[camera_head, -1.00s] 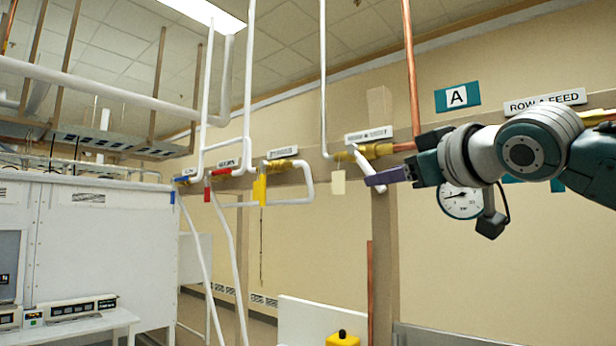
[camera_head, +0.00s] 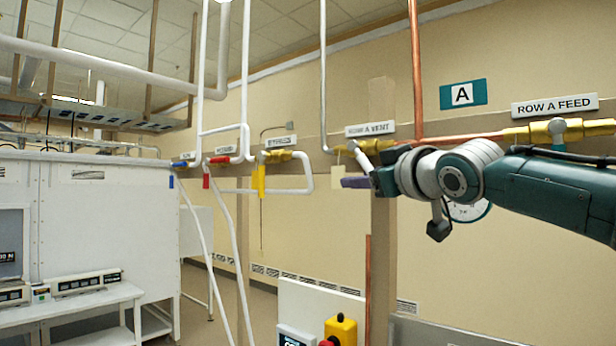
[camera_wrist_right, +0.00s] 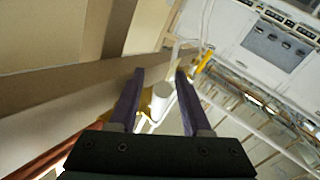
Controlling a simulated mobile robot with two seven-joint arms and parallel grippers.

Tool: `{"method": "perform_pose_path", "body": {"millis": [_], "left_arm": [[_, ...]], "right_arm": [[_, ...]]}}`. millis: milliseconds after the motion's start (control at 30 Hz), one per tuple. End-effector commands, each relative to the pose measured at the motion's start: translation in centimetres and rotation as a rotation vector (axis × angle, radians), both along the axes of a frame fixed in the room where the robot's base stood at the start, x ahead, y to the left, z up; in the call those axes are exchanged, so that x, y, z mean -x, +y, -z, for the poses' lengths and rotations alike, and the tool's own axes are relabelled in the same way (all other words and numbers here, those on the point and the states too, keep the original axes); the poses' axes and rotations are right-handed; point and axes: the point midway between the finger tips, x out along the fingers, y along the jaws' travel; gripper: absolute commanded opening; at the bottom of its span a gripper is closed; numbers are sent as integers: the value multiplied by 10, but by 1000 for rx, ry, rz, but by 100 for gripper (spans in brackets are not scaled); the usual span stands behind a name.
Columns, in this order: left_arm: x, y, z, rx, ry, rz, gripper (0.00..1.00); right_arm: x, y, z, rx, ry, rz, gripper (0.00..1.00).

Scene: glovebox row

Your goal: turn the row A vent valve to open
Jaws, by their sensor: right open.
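The row A vent valve (camera_head: 342,149) is a brass body on the wall pipe under the "ROW A VENT" label (camera_head: 370,129). Its white lever (camera_head: 362,159) slants down to the right, and its lower end is hidden behind my right gripper (camera_head: 352,183). In the right wrist view, the purple fingers of the right gripper (camera_wrist_right: 160,76) are apart, with the white lever (camera_wrist_right: 163,91) between them and brass (camera_wrist_right: 147,104) behind. I cannot tell whether either finger touches the lever. My left gripper is not in view.
The row A feed valve (camera_head: 557,131) is to the right, above my right arm. A gauge (camera_head: 470,210) is partly hidden behind that arm. Valves with yellow (camera_head: 259,181), red (camera_head: 206,181) and blue (camera_head: 171,182) handles are to the left. A yellow box (camera_head: 341,330) stands below.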

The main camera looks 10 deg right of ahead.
Motion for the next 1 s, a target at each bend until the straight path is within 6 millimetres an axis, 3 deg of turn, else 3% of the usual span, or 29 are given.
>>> {"method": "perform_pose_path", "body": {"millis": [67,467,1000], "left_arm": [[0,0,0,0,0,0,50],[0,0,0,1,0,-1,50],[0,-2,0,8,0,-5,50]], "right_arm": [[0,0,0,0,0,0,46],[0,0,0,-1,1,0,1],[0,0,0,-1,1,0,0]]}}
